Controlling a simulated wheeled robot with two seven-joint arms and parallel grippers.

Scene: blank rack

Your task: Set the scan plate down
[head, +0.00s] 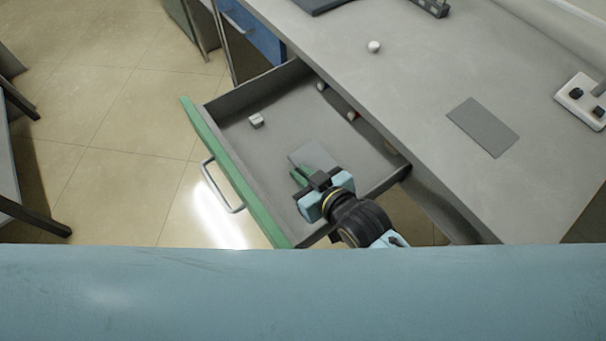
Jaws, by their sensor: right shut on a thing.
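My right gripper (304,173) reaches in from the lower right, over the open drawer (240,150). Its green fingertips are shut on a flat grey plate (313,155), which I take to be the scan plate. The plate shows just beyond the fingers, over the drawer floor; part of it is hidden by the gripper. I cannot tell whether it touches the drawer floor. My left gripper is not in view.
The drawer has a green front (225,165) and a metal handle (222,187). A small whitish block (256,121) and several small items lie inside. On the grey desktop (430,80) are a darker grey rectangle (483,127), a white ball (374,47) and a white switch box (583,100).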

